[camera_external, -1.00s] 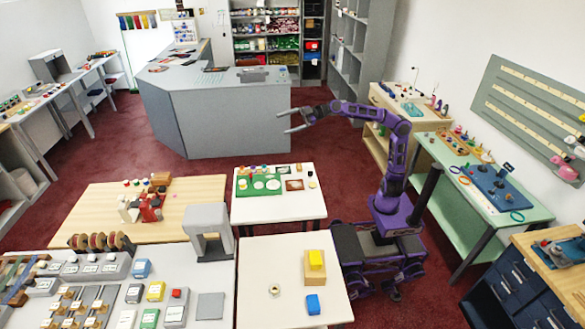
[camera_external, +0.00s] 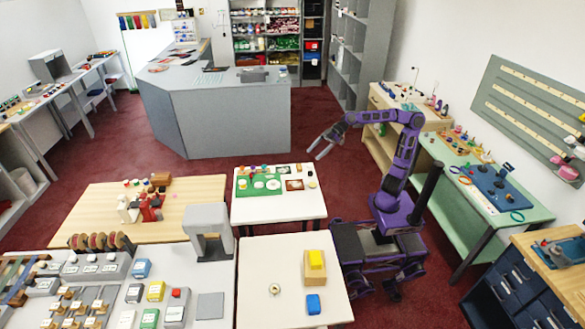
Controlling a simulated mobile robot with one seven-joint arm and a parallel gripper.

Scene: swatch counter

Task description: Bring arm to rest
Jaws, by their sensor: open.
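My gripper (camera_external: 318,150) is open and empty. It hangs in the air at the end of my purple arm (camera_external: 408,150), tilted down and to the left. In the picture it shows above the far edge of the small white table (camera_external: 310,212), apart from everything on it. My arm rises from my purple base, bends at the top and reaches left. No object is between the fingers.
The white table holds a green tray (camera_external: 243,188) with small items. A nearer white table (camera_external: 262,310) holds a yellow block (camera_external: 316,259) on a wooden piece and a blue block (camera_external: 313,304). A grey counter (camera_external: 235,125) stands behind. A green-topped bench (camera_external: 535,212) stands right.

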